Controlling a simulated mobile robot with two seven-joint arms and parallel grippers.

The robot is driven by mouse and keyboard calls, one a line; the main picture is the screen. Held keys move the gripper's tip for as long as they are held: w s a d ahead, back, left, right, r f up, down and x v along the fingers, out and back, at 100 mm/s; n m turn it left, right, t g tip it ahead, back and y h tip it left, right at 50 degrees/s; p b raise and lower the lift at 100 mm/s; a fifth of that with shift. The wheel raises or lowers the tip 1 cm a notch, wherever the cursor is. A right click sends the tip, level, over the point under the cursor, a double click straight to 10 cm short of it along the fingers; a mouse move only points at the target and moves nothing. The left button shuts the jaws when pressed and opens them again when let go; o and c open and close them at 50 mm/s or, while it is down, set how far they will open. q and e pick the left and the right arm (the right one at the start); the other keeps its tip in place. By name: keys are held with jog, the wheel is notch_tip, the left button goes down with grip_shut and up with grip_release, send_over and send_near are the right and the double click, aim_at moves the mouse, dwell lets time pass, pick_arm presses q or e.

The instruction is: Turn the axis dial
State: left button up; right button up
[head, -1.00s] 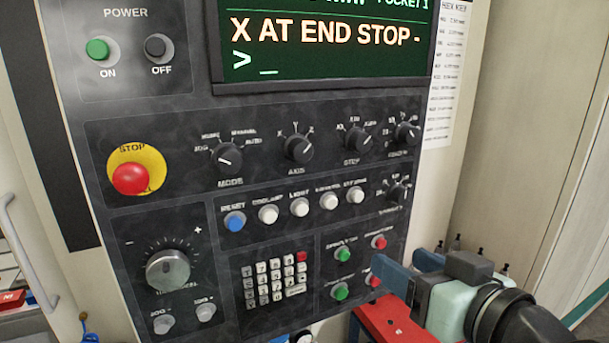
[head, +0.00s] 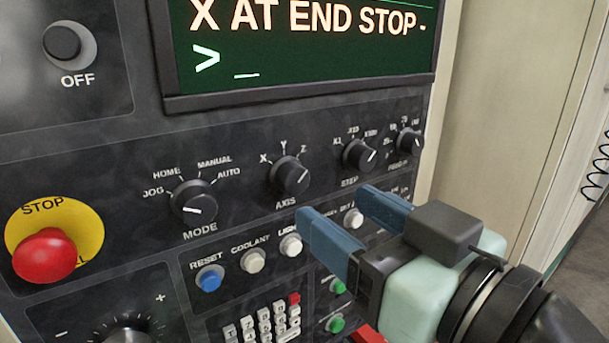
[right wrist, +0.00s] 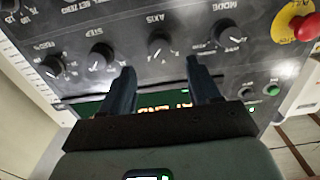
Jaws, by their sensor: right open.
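The black axis dial (head: 289,177) sits on the dark control panel, with X, Y and Z marked above it. Its white pointer line slants to the upper right, on the Z side. It also shows in the right wrist view (right wrist: 160,46), where the panel appears upside down. My right gripper (head: 338,208) is open, its two blue fingers empty. In the head view it lies right of and below the dial. In the right wrist view the dial appears just beyond and between the fingertips (right wrist: 160,68), apart from them. My left gripper is not in view.
The mode dial (head: 194,203) is left of the axis dial and the step dial (head: 359,155) right of it. White buttons (head: 290,245) and a blue reset button (head: 210,278) lie below. A red stop button (head: 44,256) is at the left. The screen (head: 300,45) is above.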

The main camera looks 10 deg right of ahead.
aim_at(298, 182)
jog(key=p+x, duration=0.1)
jog(key=x, duration=0.6)
jog(key=shift+w, duration=0.1)
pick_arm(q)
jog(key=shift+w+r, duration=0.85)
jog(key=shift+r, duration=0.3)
pick_arm(e)
jog(key=c, duration=1.1)
